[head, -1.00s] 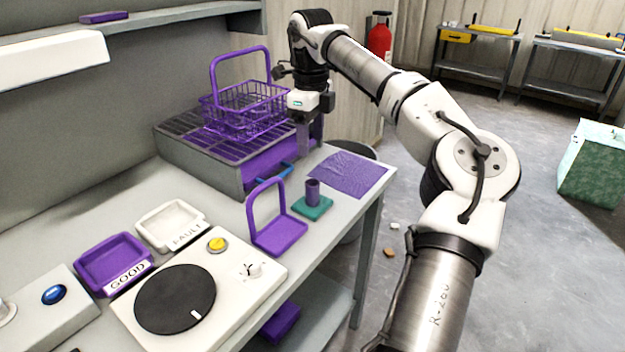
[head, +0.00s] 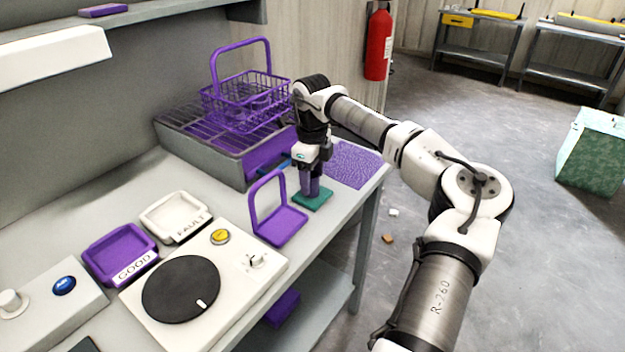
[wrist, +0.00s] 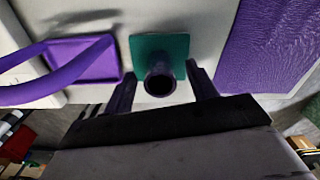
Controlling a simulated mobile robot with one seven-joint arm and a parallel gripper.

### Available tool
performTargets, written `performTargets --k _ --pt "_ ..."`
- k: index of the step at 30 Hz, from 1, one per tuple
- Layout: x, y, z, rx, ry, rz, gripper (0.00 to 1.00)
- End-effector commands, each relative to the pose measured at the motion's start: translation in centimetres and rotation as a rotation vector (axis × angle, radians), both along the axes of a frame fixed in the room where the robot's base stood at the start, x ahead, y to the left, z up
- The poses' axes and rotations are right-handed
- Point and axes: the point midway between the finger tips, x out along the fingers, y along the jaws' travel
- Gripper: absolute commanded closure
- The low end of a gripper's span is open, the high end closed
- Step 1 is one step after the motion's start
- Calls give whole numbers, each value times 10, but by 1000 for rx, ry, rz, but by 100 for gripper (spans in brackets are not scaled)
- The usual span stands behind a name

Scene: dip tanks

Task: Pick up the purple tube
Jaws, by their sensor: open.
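The purple tube (head: 314,187) stands upright on a teal square base (head: 314,202) near the right end of the bench. In the wrist view I look down on its open top (wrist: 160,84), with the teal base (wrist: 150,50) behind it. My gripper (head: 308,186) points down at the tube. In the wrist view my gripper (wrist: 162,88) is open, with one finger on each side of the tube and a gap to each. The fingers partly hide the tube in the head view.
A purple stand with an upright loop (head: 280,225) is close on the left of the tube. A purple textured mat (head: 354,166) lies to the right. Behind is a grey tank with a purple wire basket (head: 243,100). GOOD (head: 121,254) and FAULT (head: 174,216) trays lie left.

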Motion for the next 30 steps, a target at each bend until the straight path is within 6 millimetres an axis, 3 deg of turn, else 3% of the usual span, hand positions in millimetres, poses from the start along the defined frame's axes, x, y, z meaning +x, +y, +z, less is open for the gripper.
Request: performTargets --k 9,21,30 --pt "0 0 -8 0 0 -1 42" --pt "0 0 -8 0 0 -1 92" --pt "0 0 -5 0 -1 -1 92"
